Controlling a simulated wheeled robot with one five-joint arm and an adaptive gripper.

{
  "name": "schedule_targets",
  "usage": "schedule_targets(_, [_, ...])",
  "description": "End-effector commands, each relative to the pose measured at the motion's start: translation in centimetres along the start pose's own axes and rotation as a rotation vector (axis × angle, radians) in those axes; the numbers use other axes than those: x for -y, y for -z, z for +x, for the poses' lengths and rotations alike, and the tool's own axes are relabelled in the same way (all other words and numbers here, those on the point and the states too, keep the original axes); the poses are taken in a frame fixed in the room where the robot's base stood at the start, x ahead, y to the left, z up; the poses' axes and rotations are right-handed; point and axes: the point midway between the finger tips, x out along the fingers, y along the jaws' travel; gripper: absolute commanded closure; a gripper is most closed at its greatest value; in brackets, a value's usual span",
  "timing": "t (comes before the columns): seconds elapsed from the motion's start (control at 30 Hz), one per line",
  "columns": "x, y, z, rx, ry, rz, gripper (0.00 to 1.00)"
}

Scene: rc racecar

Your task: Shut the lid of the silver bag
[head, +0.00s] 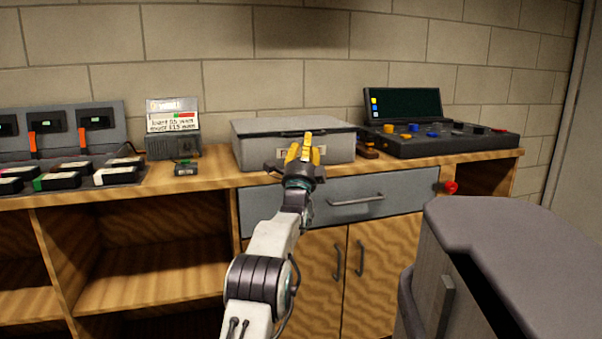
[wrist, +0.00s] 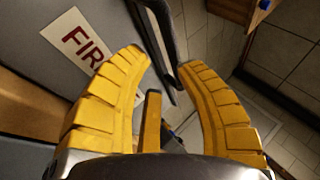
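The silver bag (head: 255,152) is a boxy grey case on the wooden counter, mid-picture in the head view. Its lid (head: 262,127) lies flat and low; I cannot tell whether it is fully shut. A dark handle runs along its front edge, partly hidden by my gripper. My gripper (head: 306,148) is in front of the bag. In the wrist view its yellow fingers (wrist: 163,66) are apart, with no object clasped between them. A dark handle (wrist: 160,35) passes just beyond the fingertips, beside a grey face with a white label (wrist: 78,38) reading "FIR".
A control console (head: 440,135) with a screen stands right of the bag. A small grey device (head: 175,130) and a charging rack (head: 65,135) stand to the left. A closed drawer (head: 385,200) is below the bag. A large grey bin (head: 490,230) fills the right foreground.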

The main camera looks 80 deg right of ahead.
Motion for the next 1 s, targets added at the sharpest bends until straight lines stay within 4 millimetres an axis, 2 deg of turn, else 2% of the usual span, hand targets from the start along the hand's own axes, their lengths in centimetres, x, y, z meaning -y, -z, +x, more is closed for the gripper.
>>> schedule_targets(0.7, [0.2, -0.1, -7.1, 0.001, 0.003, -0.001, 0.69])
schedule_targets(1.0, [0.2, 0.0, -9.4, 0.001, 0.004, -0.001, 0.69])
